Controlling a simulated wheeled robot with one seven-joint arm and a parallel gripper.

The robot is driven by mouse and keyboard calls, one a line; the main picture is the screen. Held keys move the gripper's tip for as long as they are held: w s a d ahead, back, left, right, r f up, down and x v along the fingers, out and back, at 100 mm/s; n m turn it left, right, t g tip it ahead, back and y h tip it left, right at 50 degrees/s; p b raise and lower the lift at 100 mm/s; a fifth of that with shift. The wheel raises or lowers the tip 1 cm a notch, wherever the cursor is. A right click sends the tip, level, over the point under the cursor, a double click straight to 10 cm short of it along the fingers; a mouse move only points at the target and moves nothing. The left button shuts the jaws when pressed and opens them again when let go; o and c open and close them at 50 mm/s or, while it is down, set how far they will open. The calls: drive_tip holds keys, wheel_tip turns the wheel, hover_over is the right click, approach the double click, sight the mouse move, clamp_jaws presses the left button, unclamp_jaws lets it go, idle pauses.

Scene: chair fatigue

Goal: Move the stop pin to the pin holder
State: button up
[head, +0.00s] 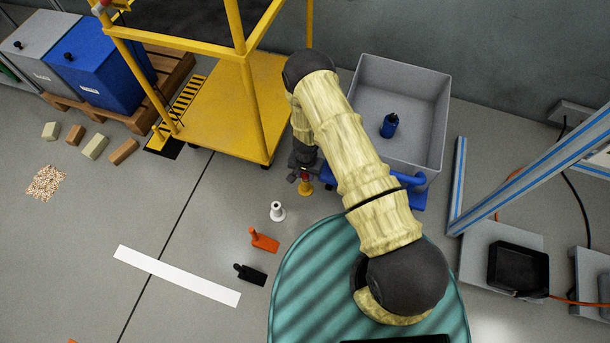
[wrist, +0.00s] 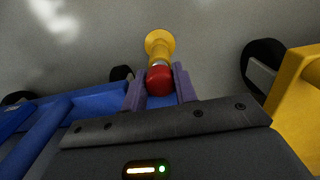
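A pin with a red ball knob (wrist: 160,80), which I take to be the stop pin, stands upright in line with a yellow flanged piece (wrist: 158,42). Whether that yellow piece is part of the pin or a separate holder is unclear. My gripper (wrist: 160,85) has its purple fingers on both sides of the red knob, with almost no gap, and looks shut on it. In the head view my gripper (head: 303,172) points down above the yellow piece (head: 305,188). A white flanged cylinder (head: 277,211), possibly the pin holder, stands on the floor to the left.
An orange block-like piece (head: 264,240) and a black one (head: 250,274) lie nearby. A yellow cart (head: 220,110) stands left of my arm. A grey bin on a blue cart (head: 428,130) stands right. Open floor lies left, around a white strip (head: 178,275).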

drive_tip(key=shift+r+p, duration=0.75)
drive_tip(key=shift+r, duration=0.1)
drive_tip(key=shift+r+p, duration=0.3)
drive_tip(key=shift+r, duration=0.05)
drive_tip(key=shift+r+p, duration=0.3)
drive_tip(key=shift+r, duration=0.05)
drive_tip(key=shift+r, duration=0.1)
drive_tip(key=shift+r+p, duration=0.45)
drive_tip(key=shift+p, duration=0.05)
drive_tip(key=shift+r, duration=0.15)
drive_tip(key=shift+r+p, duration=0.35)
drive_tip(key=shift+p, duration=0.05)
drive_tip(key=shift+r, duration=0.15)
